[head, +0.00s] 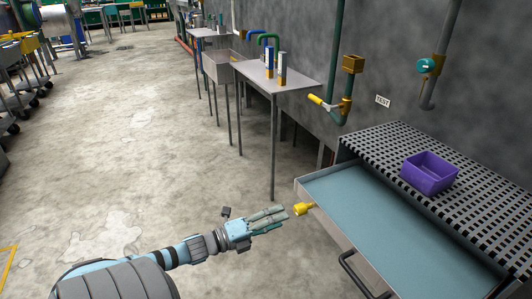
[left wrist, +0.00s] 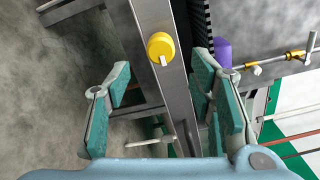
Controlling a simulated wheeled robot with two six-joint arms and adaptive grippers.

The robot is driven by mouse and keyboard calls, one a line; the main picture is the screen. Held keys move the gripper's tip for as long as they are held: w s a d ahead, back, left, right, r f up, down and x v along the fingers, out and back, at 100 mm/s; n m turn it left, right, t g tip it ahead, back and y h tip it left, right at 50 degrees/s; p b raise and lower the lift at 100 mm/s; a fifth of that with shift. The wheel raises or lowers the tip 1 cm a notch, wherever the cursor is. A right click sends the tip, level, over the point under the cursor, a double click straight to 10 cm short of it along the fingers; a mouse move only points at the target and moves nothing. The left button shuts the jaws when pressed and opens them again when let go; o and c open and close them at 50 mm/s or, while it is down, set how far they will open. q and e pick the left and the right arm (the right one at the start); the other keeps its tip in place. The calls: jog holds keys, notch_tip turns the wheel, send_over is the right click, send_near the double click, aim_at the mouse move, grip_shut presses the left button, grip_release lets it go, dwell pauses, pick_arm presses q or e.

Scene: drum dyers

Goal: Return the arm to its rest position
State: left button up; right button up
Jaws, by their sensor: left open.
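My left arm comes in from the lower left of the head view. Its gripper (head: 282,220) is just left of a yellow knob (head: 303,208) on the left side of an open drawer (head: 385,218). In the left wrist view the gripper (left wrist: 163,70) has its teal finger pads wide apart, with nothing held. The yellow knob (left wrist: 160,47) shows beyond and between the pads, apparently apart from them. My right gripper is not in view.
A perforated dark top (head: 380,147) with a purple bin (head: 429,173) stands above the drawer at right. Grey side tables (head: 285,78) line the wall behind. Valves and pipes (head: 344,90) are on the wall.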

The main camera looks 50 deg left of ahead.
pick_arm(q)
jog(key=v, duration=0.4)
jog(key=shift+s, duration=0.15)
